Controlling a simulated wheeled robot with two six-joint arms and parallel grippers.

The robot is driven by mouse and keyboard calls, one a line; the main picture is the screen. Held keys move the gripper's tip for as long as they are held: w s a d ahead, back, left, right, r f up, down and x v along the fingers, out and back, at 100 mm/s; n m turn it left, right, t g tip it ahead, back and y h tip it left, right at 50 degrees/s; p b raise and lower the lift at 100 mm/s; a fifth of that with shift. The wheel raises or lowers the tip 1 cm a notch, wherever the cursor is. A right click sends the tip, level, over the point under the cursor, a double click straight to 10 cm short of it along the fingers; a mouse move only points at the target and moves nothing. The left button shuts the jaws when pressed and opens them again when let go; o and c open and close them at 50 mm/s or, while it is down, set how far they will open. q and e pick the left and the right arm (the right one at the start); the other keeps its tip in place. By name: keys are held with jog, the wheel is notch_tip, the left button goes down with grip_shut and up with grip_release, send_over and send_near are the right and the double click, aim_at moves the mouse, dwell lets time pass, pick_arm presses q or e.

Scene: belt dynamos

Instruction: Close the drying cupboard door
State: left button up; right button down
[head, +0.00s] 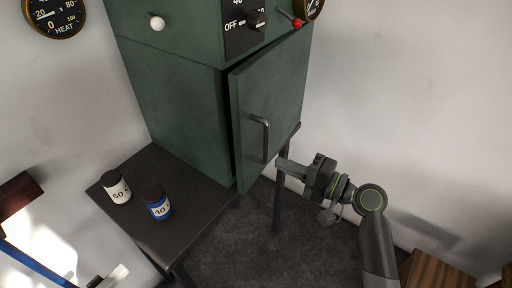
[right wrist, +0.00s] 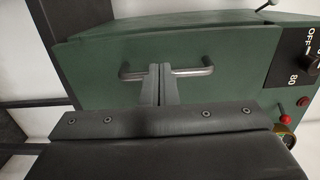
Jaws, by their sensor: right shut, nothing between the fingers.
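The green drying cupboard (head: 185,110) stands against the wall. Its door (head: 285,95) is ajar, with its left edge standing a little out from the body and a dark gap above. A grey bar handle (head: 266,140) is on the door. My right gripper (head: 281,164) is shut and empty, at the lower part of the door, right of and below the handle. In the right wrist view the shut fingers (right wrist: 163,72) cross in front of the handle (right wrist: 195,71) and the door (right wrist: 235,45); whether they touch is unclear. My left gripper is not in view.
A dark side table (head: 190,235) left of the door bears a white-labelled jar (head: 117,188) and a blue-labelled jar (head: 157,203). A knob panel (head: 245,30) and a red-tipped lever (head: 297,23) are above the door. Wooden furniture (head: 435,272) stands lower right. Some floor is clear.

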aim_at(245, 148)
jog(key=x, duration=0.1)
jog(key=p+x, duration=0.1)
jog(key=x, duration=0.3)
jog(key=shift+a+r+p, duration=0.1)
jog(key=shift+r+p, duration=0.15)
jog(key=shift+p, duration=0.15)
jog(key=shift+p+x, duration=0.45)
jog(key=shift+x, duration=0.55)
jog(key=shift+w+a+f, duration=0.2)
jog(key=shift+w+a, duration=0.15)
jog(key=shift+a, duration=0.1)
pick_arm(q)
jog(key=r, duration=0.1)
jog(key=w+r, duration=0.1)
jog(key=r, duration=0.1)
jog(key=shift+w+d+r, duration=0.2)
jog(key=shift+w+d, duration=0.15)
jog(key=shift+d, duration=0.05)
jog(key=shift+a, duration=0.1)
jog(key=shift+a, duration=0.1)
